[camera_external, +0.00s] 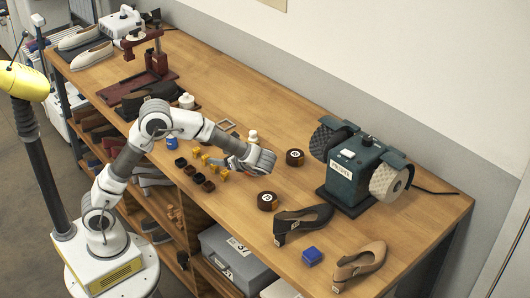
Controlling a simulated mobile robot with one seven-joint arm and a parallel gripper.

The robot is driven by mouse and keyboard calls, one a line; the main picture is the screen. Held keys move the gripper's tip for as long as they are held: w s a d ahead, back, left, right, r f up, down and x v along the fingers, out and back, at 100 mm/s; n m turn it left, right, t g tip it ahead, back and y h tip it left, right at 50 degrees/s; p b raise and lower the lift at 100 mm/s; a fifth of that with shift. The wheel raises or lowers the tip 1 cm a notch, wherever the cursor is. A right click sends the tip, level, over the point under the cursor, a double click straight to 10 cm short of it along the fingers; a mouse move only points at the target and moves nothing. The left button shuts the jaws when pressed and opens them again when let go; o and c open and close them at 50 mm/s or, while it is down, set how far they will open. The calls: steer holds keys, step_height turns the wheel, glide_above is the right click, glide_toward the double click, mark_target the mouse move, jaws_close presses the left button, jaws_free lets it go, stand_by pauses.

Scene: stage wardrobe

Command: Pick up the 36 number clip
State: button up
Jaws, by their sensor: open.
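Several small yellow pieces (214,162) stand in a row on the wooden workbench, and they look like the number clips. A row of small dark pieces (198,178) runs alongside, nearer the front edge. The numbers on these pieces are too small to read, so I cannot tell which one is 36. My gripper (232,165) is over the bench at the right end of the yellow row, close to the last yellow piece (223,174). It is open. I cannot tell whether it touches that piece, and the wrist partly hides the fingers.
Two round dark tins (267,201) (294,157) and a small white bottle (253,135) stand near my gripper.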

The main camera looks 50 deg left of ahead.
steer(key=w+d, duration=0.1)
steer(key=b, duration=0.3)
glide_toward(195, 149)
steer(key=shift+s+a+f+m+y, duration=0.15)
steer(key=shift+a+f+m, duration=0.05)
steer(key=shift+a+f, duration=0.25)
steer(key=shift+s+a+f+m+y, duration=0.1)
steer(key=shift+a+f+m+y, duration=0.1)
steer(key=shift+a+f, duration=0.25)
steer(key=shift+w+b+x, duration=0.2)
steer(key=shift+b+x, duration=0.65)
steer(key=shift+x, duration=1.8)
steer(key=shift+r, duration=0.1)
steer(key=shift+c, duration=0.3)
jaws_close()
